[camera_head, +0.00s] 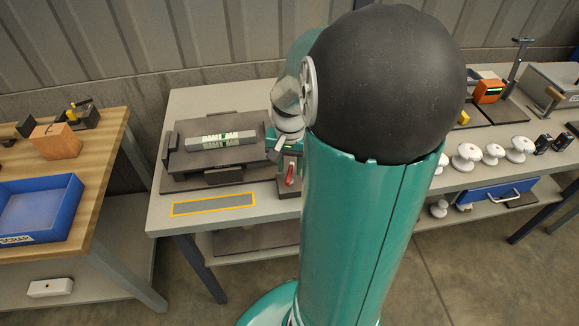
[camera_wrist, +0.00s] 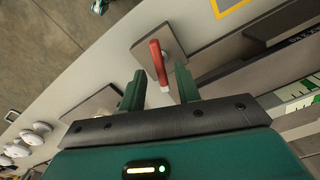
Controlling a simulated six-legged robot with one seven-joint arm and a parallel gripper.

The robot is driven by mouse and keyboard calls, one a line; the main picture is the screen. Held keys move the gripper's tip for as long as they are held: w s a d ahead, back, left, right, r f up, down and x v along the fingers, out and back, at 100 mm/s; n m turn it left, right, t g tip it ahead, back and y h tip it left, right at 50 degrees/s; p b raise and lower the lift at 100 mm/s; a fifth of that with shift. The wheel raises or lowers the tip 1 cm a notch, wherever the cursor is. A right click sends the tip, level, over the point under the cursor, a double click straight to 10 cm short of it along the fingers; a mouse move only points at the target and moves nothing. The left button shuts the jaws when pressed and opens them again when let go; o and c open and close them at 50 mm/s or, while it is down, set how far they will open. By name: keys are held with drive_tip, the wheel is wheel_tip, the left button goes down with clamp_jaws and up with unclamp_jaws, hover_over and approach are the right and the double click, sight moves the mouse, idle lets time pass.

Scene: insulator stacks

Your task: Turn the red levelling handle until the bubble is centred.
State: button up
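The red levelling handle (camera_head: 290,173) stands on a small grey block at the right side of the dark levelling plate (camera_head: 183,185). In the wrist view the red handle (camera_wrist: 158,62) has a pale tip and lies just ahead of and between my fingers. My gripper (camera_wrist: 160,88) is open, its two green fingers apart on either side of the handle's near end, with no clear contact. A level with green vials (camera_head: 221,140) lies on the plate; its vials also show at the right edge of the wrist view (camera_wrist: 300,100). The bubble is too small to read.
My arm hides the middle of the grey bench. A yellow-edged strip (camera_head: 214,204) lies at the bench's front. White insulators (camera_head: 493,154) stand to the right. A wooden table at left holds a blue scrap bin (camera_head: 72,208) and an orange block (camera_head: 56,142).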

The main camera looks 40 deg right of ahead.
drive_tip(key=shift+f, duration=0.65)
clamp_jaws()
